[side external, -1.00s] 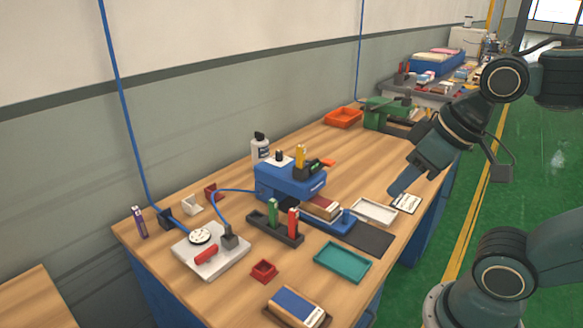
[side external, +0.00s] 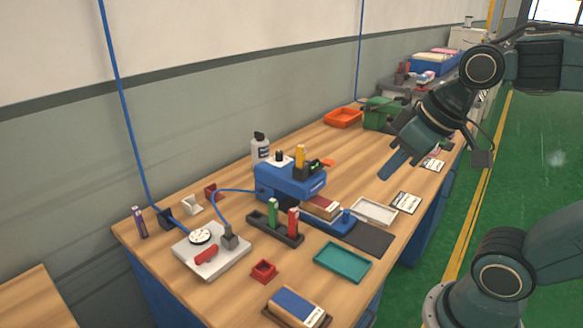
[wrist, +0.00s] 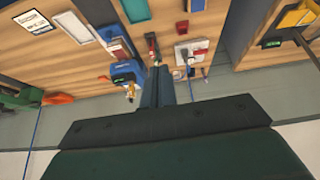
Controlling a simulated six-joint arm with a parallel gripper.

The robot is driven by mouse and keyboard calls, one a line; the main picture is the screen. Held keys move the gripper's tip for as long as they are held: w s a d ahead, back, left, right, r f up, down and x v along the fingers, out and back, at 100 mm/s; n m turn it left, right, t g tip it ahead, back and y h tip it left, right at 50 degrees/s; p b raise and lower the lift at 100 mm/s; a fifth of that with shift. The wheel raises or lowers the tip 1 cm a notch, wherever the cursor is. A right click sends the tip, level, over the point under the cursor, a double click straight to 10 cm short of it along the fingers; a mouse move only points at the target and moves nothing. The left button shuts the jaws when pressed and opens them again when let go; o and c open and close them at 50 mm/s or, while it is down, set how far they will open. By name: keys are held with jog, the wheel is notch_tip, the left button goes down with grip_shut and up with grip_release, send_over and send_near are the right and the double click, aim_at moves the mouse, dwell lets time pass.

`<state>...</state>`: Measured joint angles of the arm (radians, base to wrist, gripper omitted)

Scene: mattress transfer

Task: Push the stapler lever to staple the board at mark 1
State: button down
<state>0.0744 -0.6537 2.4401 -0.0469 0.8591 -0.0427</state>
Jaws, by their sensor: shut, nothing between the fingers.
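The stapler (side external: 288,180) is a blue machine near the middle of the bench, with a black part and a yellow upright piece (side external: 300,156) on top. A short orange-tipped piece (side external: 328,162) juts from its top right and may be the lever. The board (side external: 322,207), brown and cream, lies at the stapler's front on a blue bed. Mark 1 is too small to read. My gripper (side external: 386,174) is shut and empty, above the bench to the right of the stapler, apart from it. In the wrist view the stapler (wrist: 124,72) is left of my fingers.
A white tray (side external: 373,210), a dark mat (side external: 368,238) and a teal tray (side external: 342,262) lie in front of the stapler. A rack with green and red holders (side external: 275,230) stands to its left. A white bottle (side external: 260,150) stands behind. Bare wood lies below my gripper.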

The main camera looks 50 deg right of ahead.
jog(key=w+d, duration=1.1)
jog(key=w, duration=0.5)
jog(key=w+d+f+t, duration=0.1)
jog(key=w+d+f, duration=0.2)
jog(key=d, duration=0.6)
jog(key=w+d+f+t, duration=0.1)
jog(key=w+d+f, duration=0.2)
jog(key=d, duration=0.6)
jog(key=shift+d+f, duration=0.35)
jog(key=shift+d, duration=0.05)
send_over(325, 160)
jog(key=s, duration=0.2)
notch_tip(325, 160, down, 8)
jog(key=shift+s+d+r, duration=0.15)
jog(key=shift+r, duration=0.05)
notch_tip(325, 160, down, 3)
jog(key=shift+s+r, duration=0.1)
jog(key=shift+f, duration=0.65)
